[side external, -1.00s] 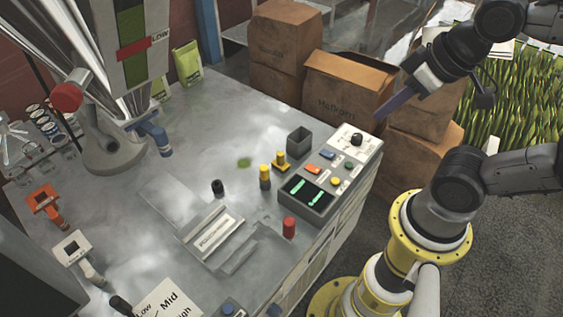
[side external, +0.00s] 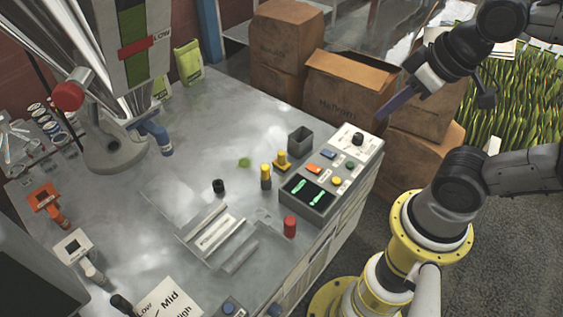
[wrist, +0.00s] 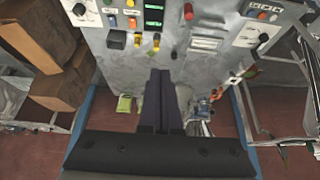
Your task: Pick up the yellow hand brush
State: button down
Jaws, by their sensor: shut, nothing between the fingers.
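No clear brush shape can be made out. Two small yellow pieces stand on the grey metal table: a yellow piece on a flat base (side external: 282,161), also in the wrist view (wrist: 137,39), and a yellow-topped cylinder (side external: 265,174), also in the wrist view (wrist: 156,40). I cannot tell whether either is the yellow hand brush. My gripper (side external: 383,116) is at the upper right in the side view, raised beyond the control box and well apart from both pieces. Its dark purple fingers (wrist: 161,72) are together and empty.
The control box (side external: 337,180) sits at the table's right edge, with a dark open bin (side external: 300,139) beside it. A red button (side external: 290,227) and black knob (side external: 218,187) stand nearby. Cardboard boxes (side external: 345,92) are behind. The filler machine (side external: 112,150) stands at left. The table's middle is mostly clear.

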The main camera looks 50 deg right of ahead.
jog(key=c, duration=0.5)
grip_release()
